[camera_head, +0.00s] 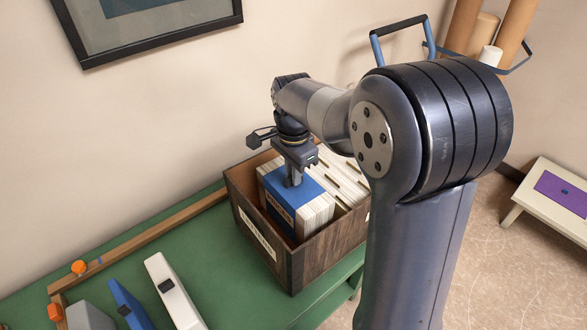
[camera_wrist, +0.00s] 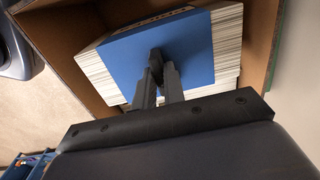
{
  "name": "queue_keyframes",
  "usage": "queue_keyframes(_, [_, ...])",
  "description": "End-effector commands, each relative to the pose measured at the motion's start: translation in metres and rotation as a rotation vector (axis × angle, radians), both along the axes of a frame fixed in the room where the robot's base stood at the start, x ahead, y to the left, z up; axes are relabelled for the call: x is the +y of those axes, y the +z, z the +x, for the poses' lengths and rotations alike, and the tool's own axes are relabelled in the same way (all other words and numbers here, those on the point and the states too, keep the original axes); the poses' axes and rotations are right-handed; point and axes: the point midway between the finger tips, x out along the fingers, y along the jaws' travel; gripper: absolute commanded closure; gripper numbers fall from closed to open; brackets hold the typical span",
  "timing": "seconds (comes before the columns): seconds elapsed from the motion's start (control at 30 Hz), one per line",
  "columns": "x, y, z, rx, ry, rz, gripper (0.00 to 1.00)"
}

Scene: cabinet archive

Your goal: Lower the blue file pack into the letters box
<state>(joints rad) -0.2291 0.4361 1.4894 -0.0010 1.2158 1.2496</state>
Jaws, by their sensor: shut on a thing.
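The blue file pack (camera_head: 277,211) is a bundle of pale sheets with a blue cover band and a small label on its front. It stands inside the brown wooden box (camera_head: 312,262), near the left end, with its top around rim height. In the wrist view the pack (camera_wrist: 195,45) shows its blue top between the box walls (camera_wrist: 55,45). My gripper (camera_head: 292,181) points down from above and is shut on the pack at its top; the fingers also show in the wrist view (camera_wrist: 158,68). The box's front label is too small to read. Whether the pack touches the box floor is hidden.
Several pale files (camera_head: 335,172) fill the right part of the box. The box stands on a green table (camera_head: 217,262). A white binder (camera_head: 172,290), a blue binder (camera_head: 128,303) and a grey one (camera_head: 88,317) lie to the left. A wooden rail (camera_head: 150,232) runs along the wall.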

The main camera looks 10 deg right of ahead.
Motion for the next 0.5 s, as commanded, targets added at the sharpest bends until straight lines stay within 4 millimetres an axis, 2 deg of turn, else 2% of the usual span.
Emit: queue_keyframes(0.5, [0.0,-0.042,0.0,-0.001,0.0,0.001,1.0])
